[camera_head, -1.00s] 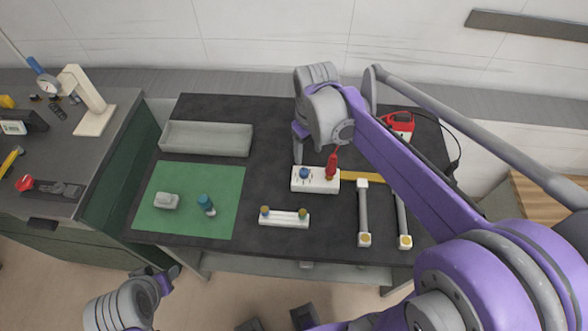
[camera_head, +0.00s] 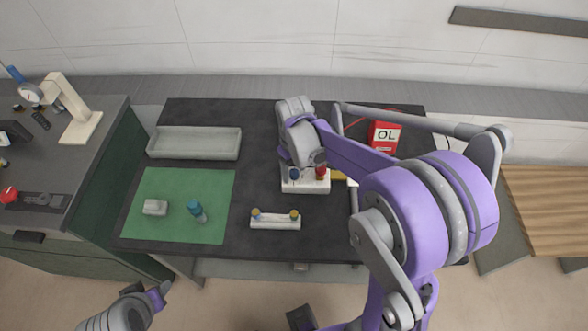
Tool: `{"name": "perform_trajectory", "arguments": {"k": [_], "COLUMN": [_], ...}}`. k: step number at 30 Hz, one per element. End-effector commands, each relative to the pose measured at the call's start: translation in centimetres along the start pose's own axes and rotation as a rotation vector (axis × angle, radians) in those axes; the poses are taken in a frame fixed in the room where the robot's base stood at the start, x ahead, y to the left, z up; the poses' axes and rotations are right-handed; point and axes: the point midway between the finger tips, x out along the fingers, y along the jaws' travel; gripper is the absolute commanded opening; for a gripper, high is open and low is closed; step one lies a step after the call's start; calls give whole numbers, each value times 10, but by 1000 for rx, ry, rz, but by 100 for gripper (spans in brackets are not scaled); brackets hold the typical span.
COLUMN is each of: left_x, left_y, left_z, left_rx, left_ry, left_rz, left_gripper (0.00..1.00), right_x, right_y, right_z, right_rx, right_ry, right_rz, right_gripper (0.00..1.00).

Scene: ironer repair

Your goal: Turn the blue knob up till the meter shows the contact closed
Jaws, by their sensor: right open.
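The blue knob (camera_head: 294,175) sits on a small white block (camera_head: 305,186) near the middle of the dark bench, partly hidden by my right gripper. My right gripper (camera_head: 299,164) is open and points down right at the knob; I cannot tell whether its fingers touch it. A red part (camera_head: 320,170) stands on the block just right of the knob. The red meter (camera_head: 384,136) at the back right reads "OL". My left gripper (camera_head: 160,293) is low at the left, away from the bench; its jaws are too small to judge.
A green mat (camera_head: 150,230) at the left holds a grey block (camera_head: 155,207) and a teal-topped cylinder (camera_head: 196,210). A grey tray (camera_head: 194,154) lies behind it. A white bar with two brass-coloured posts (camera_head: 275,222) lies in front of the block. My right arm covers the bench's right side.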

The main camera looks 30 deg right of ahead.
Motion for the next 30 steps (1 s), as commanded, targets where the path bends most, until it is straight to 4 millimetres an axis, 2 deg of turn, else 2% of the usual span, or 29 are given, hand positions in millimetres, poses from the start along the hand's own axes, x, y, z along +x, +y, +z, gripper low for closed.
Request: {"name": "perform_trajectory", "arguments": {"k": [8,18,25,30], "left_x": [0,0,1,7], "left_y": [0,0,0,0], "left_z": [0,0,1,7], "left_rx": [0,0,0,0], "left_ry": [0,0,-1,-5], "left_rz": [0,0,0,0], "left_gripper": [50,50,50,50], "right_x": [1,1,1,2], "right_y": [0,0,0,0], "right_z": [0,0,0,1], "right_rx": [0,0,14,161], "right_ry": [0,0,0,-1], "right_rz": [0,0,0,0], "right_gripper": [63,2,0,0]}}
